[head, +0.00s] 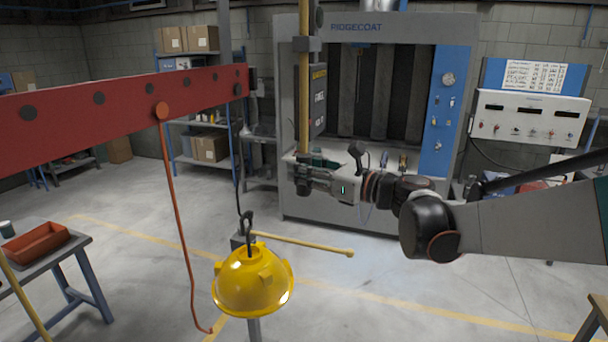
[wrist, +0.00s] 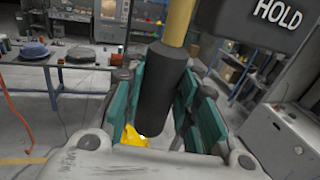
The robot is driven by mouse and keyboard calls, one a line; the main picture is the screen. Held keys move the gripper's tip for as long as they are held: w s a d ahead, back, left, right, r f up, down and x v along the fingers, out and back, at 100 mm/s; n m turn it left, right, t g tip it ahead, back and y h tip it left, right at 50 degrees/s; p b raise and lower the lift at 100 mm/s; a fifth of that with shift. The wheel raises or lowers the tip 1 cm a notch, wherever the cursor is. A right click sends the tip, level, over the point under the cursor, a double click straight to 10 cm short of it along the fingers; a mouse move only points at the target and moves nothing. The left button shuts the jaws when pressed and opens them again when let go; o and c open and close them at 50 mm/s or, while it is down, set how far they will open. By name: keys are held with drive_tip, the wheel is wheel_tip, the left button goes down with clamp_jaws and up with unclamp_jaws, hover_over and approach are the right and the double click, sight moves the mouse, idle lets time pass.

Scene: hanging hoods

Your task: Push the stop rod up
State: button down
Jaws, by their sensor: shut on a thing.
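The stop rod (head: 303,85) is a yellow upright rod at the upper middle of the head view. It passes through a grey bracket (head: 306,44). In the wrist view the stop rod (wrist: 179,20) ends below in a thick black grip (wrist: 162,90). My gripper (head: 302,176) is at the rod's lower end. In the wrist view its teal-padded fingers stand on both sides of the black grip, shut on it.
A yellow hood (head: 252,285) hangs low at left, with a yellow bar (head: 300,243) beside it. A red beam (head: 100,105) with an orange cord crosses the left. A dark sign (head: 319,100) hangs right beside the rod. A grey booth (head: 292,120) stands behind.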

drive_tip(key=shift+r, duration=0.9)
drive_tip(key=shift+f, duration=0.1)
drive_tip(key=c, duration=1.2)
unclamp_jaws()
drive_tip(key=v, duration=1.2)
drive_tip(key=shift+f, duration=0.1)
